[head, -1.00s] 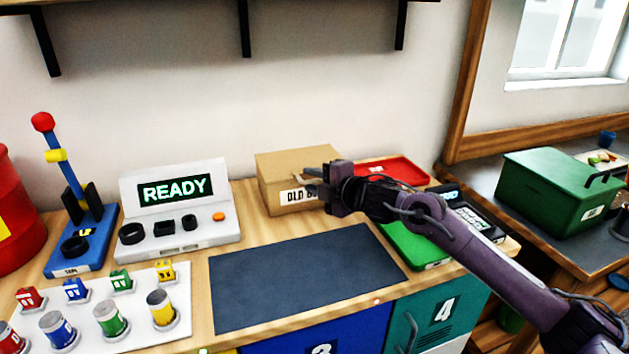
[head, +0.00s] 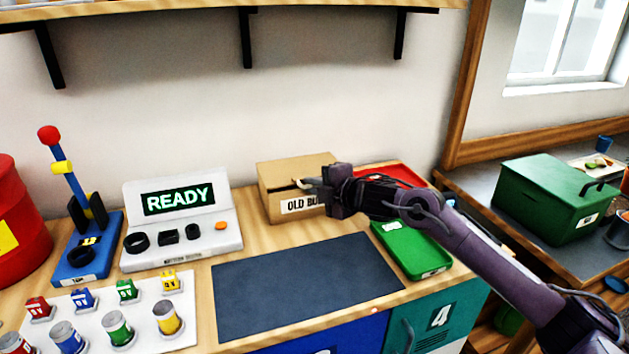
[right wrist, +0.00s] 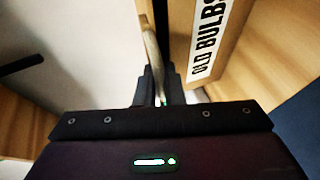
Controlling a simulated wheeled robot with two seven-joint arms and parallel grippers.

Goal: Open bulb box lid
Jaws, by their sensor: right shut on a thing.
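The bulb box (head: 283,207) is a brown cardboard box with a white label, partly readable as "OLD BU", at the back of the bench. Its lid (head: 290,170) shows as the flat top; how far it is raised cannot be told. My right gripper (head: 309,184) is at the box's upper front edge, covering its right end. In the right wrist view the box (right wrist: 225,60), labelled "OLD BULBS", stands right of the fingers (right wrist: 158,85). They are shut on a thin pale strip (right wrist: 149,42), which looks like part of the lid. My left gripper is not in view.
A console reading READY (head: 180,205) stands left of the box. A red tray (head: 395,174) and a green tray (head: 412,250) lie to its right, partly behind my arm. A dark mat (head: 305,285) in front is clear. A shelf (head: 330,17) hangs above.

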